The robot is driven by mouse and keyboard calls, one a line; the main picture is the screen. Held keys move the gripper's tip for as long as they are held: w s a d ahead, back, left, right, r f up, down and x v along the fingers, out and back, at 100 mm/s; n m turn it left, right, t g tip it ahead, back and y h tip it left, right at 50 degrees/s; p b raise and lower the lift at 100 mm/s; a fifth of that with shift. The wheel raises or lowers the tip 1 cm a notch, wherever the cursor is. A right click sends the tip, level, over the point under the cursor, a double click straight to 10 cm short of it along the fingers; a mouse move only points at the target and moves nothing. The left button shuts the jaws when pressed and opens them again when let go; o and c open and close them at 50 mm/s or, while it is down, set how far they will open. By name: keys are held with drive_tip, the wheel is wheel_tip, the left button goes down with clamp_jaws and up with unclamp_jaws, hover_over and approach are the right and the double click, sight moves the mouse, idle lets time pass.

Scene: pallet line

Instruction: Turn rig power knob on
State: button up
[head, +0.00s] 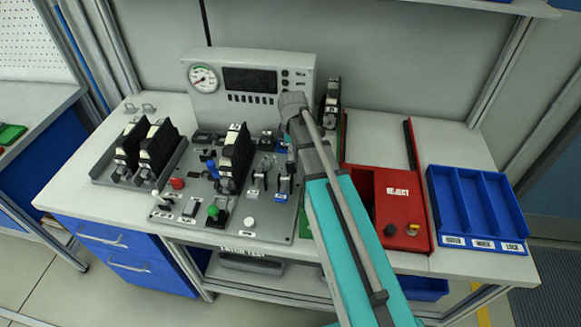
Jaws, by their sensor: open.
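The rig is a grey control panel (229,225) on the bench, with a raised back box (224,60) carrying a gauge and a dark screen. Its sloping face holds several controls, among them a red knob (177,184), a green knob (213,211), a white button (250,222) and blue-marked switches (283,186). The labels are too small to read, so I cannot tell which control is the power knob or how it is set. My arm reaches in from the lower right over the panel's right side and hides part of it. My gripper's fingers do not show.
Black-and-white units stand in a grey tray (112,178) at left, and another (234,158) stands upright on the panel. A red reject bin (385,195) and a blue three-slot tray (440,205) sit at right. Bench surface behind the bin is clear.

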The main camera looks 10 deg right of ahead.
sight(292, 163)
drive_tip(key=shift+f+b, duration=2.7)
drive_tip(key=shift+f, duration=0.25)
clamp_jaws()
